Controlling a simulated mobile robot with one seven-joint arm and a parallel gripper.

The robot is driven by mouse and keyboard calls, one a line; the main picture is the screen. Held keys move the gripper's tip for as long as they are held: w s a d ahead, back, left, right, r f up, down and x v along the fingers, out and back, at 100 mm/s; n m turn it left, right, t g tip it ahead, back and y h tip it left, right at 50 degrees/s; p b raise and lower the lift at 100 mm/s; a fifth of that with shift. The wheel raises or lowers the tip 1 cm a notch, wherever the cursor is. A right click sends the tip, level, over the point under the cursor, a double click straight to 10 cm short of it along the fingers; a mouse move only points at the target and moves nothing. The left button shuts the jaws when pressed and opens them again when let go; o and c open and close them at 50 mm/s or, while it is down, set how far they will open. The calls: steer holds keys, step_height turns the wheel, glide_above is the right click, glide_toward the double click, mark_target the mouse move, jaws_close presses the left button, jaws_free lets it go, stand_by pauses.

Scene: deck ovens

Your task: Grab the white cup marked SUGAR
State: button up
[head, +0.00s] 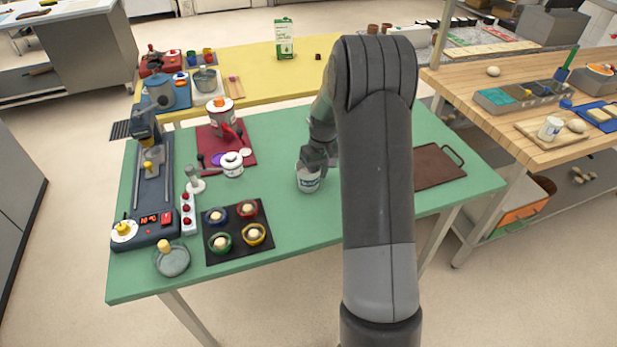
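A white cup (308,184) with a dark blue label stands upright on the green table (285,245), near its middle. The lettering is too small to read for certain. My gripper (313,168) is right at the top of this cup, with its fingers over or around the rim. The fingers are dark and small, so I cannot tell if they are closed on it.
A brown board (440,170) lies to the right, beyond my arm. The green surface in front of the cup is clear.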

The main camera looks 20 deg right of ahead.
steer(key=shift+c, duration=0.6)
jaws_close()
steer(key=shift+r, duration=0.1)
